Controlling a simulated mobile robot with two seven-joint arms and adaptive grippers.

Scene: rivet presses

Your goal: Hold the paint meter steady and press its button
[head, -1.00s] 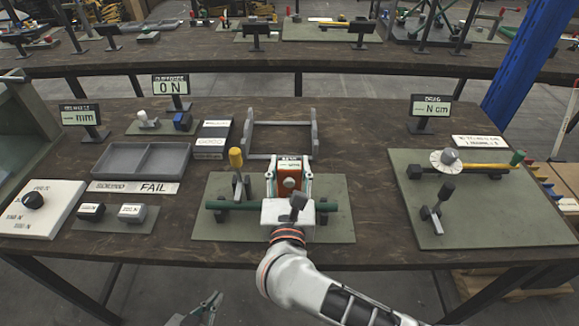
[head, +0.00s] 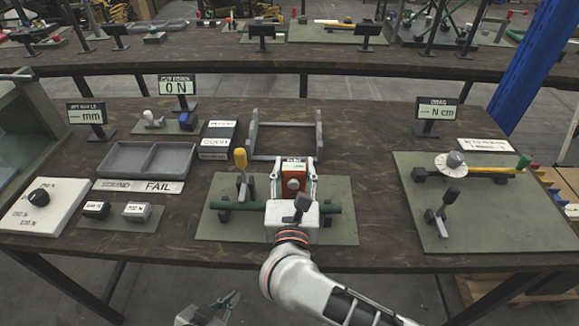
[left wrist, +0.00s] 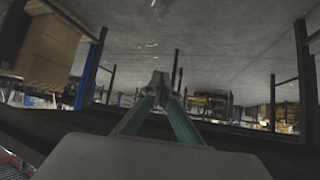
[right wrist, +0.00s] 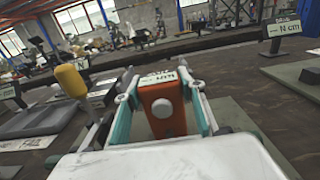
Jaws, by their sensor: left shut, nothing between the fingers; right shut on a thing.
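The paint meter (head: 293,184) is a small orange-red block with a pale top and a round whitish button on its face. It stands between the fingers of my right gripper (head: 293,178), which is shut on it from both sides. In the right wrist view the meter (right wrist: 162,108) is upright between the teal fingers, its button facing the camera. My left gripper (head: 226,302) is low at the bottom edge of the head view, below the table's front edge, shut and empty. The left wrist view shows its closed fingertips (left wrist: 160,82) away from the table top.
A green rod (head: 235,205) on clamps and a yellow-handled lever (head: 240,160) stand on the mat beside the meter. A grey frame (head: 252,136) is behind it. A grey tray (head: 146,174) is left; a dial fixture (head: 455,165) is right. Bare table lies between the mats.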

